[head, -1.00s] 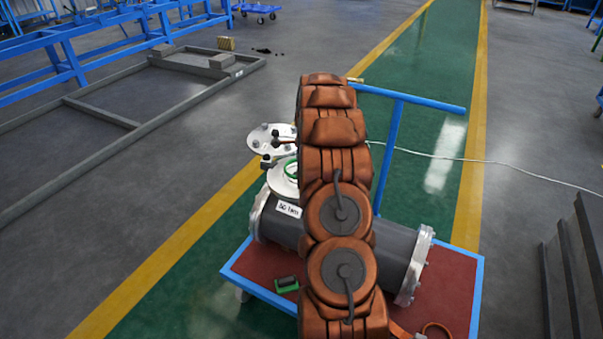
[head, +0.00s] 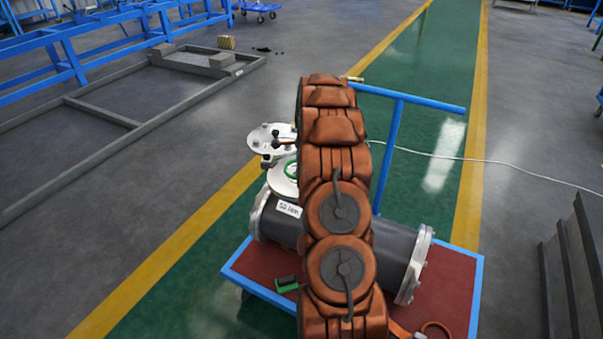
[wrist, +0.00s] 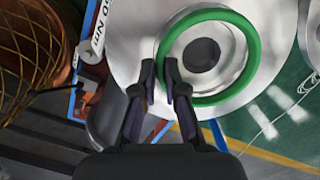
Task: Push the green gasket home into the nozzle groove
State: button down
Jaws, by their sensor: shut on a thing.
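The green gasket (wrist: 210,14) is a ring lying over the face of the pale metal nozzle flange (wrist: 128,45), around its dark bore. My gripper (wrist: 160,76) is shut on the ring's left side in the wrist view, one finger on either side of the rim. I cannot tell how deep the ring sits in the groove. In the head view the gasket (head: 292,172) shows on the nozzle (head: 281,184), left of my arm. My arm hides the gripper and part of the nozzle there.
The grey flanged shell (head: 393,247) lies on a red cart with a blue edge (head: 477,290). A bolted round plate (head: 262,139) stands beside the nozzle. A green-and-black item (head: 287,284) and an orange ring (head: 436,328) lie on the cart. Green floor surrounds it.

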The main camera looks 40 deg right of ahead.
jog(key=shift+f, duration=1.05)
jog(key=c, duration=1.2)
grip_release()
jog(key=shift+o, duration=0.2)
notch_tip(320, 180, up, 12)
jog(key=s+d, duration=0.1)
